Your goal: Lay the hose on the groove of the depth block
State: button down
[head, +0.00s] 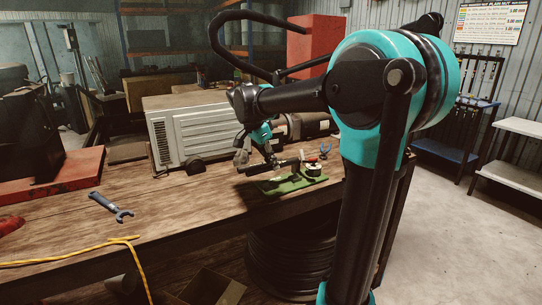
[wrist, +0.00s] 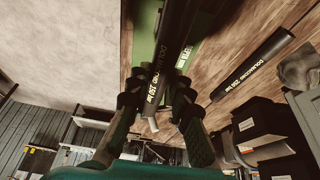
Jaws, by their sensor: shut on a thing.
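My gripper (head: 271,157) is shut on a black hose with white print, over the workbench. In the wrist view the two fingers (wrist: 158,100) close on the hose (wrist: 174,38) from both sides, and it runs up the picture away from them. The green depth block (wrist: 145,32) lies behind the held hose in that view. In the head view the depth block (head: 292,184) is a green plate near the bench's right end, just below my gripper. The groove is hidden, and I cannot tell whether the hose touches the block.
A second black printed hose (wrist: 252,64) lies on the wood beside the block. A grey machine (head: 190,130) stands behind on the bench (head: 165,212). A blue wrench (head: 110,206) and a yellow cord (head: 70,252) lie at the left, with bare wood between.

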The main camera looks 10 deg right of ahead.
jog(key=shift+f, duration=2.6)
jog(key=shift+f, duration=0.5)
dwell(0.4)
jog(key=c, duration=1.3)
grip_release()
jog(key=shift+r, duration=0.1)
jog(key=shift+r, duration=3.9)
